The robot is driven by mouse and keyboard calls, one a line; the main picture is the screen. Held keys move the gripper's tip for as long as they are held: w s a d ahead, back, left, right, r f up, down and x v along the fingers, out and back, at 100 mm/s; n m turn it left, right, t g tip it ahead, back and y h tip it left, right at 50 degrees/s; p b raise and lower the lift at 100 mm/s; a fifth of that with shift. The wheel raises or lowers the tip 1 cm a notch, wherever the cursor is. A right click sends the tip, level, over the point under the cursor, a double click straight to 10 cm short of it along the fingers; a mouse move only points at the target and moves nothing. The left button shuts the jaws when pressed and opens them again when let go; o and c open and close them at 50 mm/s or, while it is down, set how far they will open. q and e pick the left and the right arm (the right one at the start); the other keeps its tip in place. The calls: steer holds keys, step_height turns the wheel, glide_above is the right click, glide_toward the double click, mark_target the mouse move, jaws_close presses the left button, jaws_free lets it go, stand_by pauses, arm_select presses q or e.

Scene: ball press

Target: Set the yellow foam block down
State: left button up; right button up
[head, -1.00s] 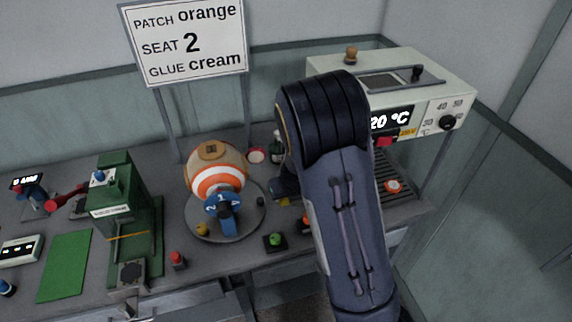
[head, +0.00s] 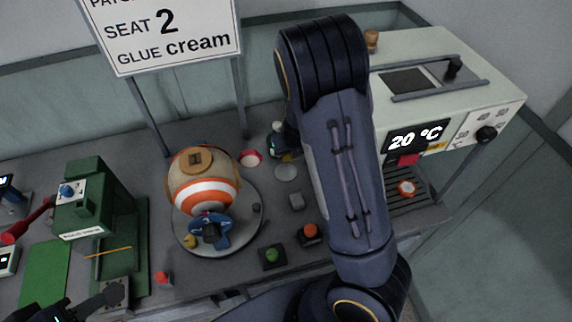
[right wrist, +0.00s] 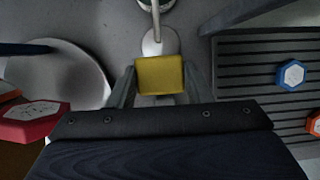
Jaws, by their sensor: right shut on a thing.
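The yellow foam block (right wrist: 160,75) sits between the two fingers of my right gripper (right wrist: 159,88) in the right wrist view, and the fingers are shut on it. I cannot tell whether its underside touches the bench. My left gripper (head: 88,303) shows in the lower left corner of the head view, partly cut off and dark, near the green press (head: 85,200). Its opening is unclear.
The ball stands on a round plate (head: 246,228). Green (head: 272,254) and orange (head: 310,231) buttons are nearer the front edge. A heater (head: 440,95) stands right, above a slatted rack (head: 405,206).

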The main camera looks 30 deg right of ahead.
glide_toward(285, 170)
steer(key=f+b, duration=0.1)
steer(key=s+f+b, duration=0.1)
steer(key=b, duration=0.1)
steer(key=f+b, duration=0.1)
steer(key=b, duration=0.1)
steer(key=shift+s+a+f, duration=0.1)
steer(key=shift+s+a, duration=0.05)
steer(key=shift+s, duration=0.1)
steer(key=shift+f+b, duration=0.55)
steer(key=w, duration=0.2)
steer(key=w+d+p, duration=0.1)
steer(key=w, duration=0.1)
steer(key=shift+r, duration=0.15)
steer(key=shift+s+f+b, duration=0.1)
steer(key=shift+f+b, duration=0.6)
steer(key=shift+f, duration=0.2)
steer(key=o, duration=1)
steer(key=shift+r, duration=0.1)
